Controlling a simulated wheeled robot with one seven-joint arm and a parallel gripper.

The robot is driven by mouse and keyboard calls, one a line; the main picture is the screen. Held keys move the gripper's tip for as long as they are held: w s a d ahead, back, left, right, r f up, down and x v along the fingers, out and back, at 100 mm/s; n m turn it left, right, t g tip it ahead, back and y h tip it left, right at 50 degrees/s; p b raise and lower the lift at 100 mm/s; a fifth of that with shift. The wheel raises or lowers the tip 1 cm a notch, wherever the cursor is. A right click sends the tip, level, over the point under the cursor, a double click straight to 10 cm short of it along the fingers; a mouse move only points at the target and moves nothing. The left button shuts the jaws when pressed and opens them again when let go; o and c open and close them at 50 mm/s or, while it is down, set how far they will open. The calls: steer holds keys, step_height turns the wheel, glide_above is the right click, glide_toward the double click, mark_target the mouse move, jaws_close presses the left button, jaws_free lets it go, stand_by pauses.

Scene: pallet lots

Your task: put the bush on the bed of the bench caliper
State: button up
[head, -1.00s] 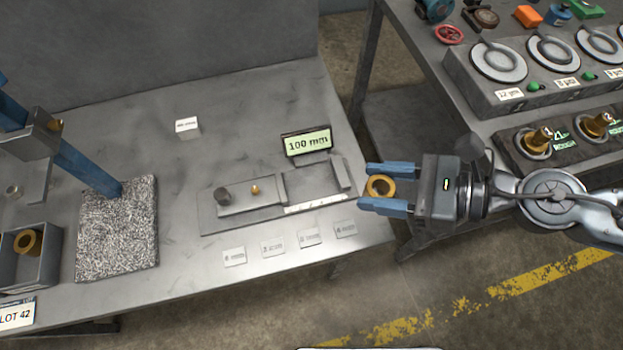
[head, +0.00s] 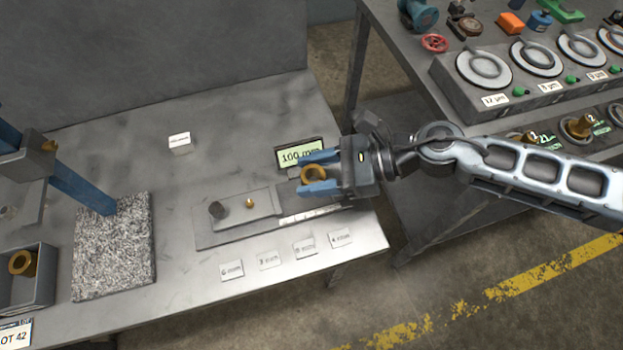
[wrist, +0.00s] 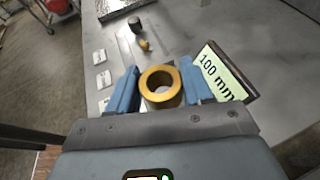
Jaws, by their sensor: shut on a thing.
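My gripper (head: 316,173) has blue fingers and is shut on a brass ring-shaped bush (head: 313,174). In the wrist view the bush (wrist: 161,87) sits between both fingers, its hole facing the camera. The bench caliper (head: 222,236) lies flat on the grey table, with a raised plate, a dark round post (head: 217,210) and a small brass knob (head: 249,203). Its display (head: 296,155) reads 100 mm and is partly covered by my gripper. My gripper is over the right end of the caliper; its exact height is unclear.
Several small labelled cards (head: 270,260) lie along the table's front. A speckled grey slab (head: 112,250) and a bin (head: 45,285) holding another brass ring (head: 22,262) are at left. A white block (head: 180,143) stands behind.

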steer(key=shift+w+a+f, duration=0.25)
steer(key=shift+f, duration=1.95)
steer(key=shift+f, duration=0.15)
steer(key=o, duration=1.2)
steer(key=shift+r, duration=0.2)
steer(key=shift+w+d, duration=0.1)
steer(key=shift+d, duration=0.2)
steer(key=b+v, duration=0.2)
steer(key=v, duration=0.9)
steer(key=shift+d+r, duration=0.15)
steer(key=shift+d, duration=0.1)
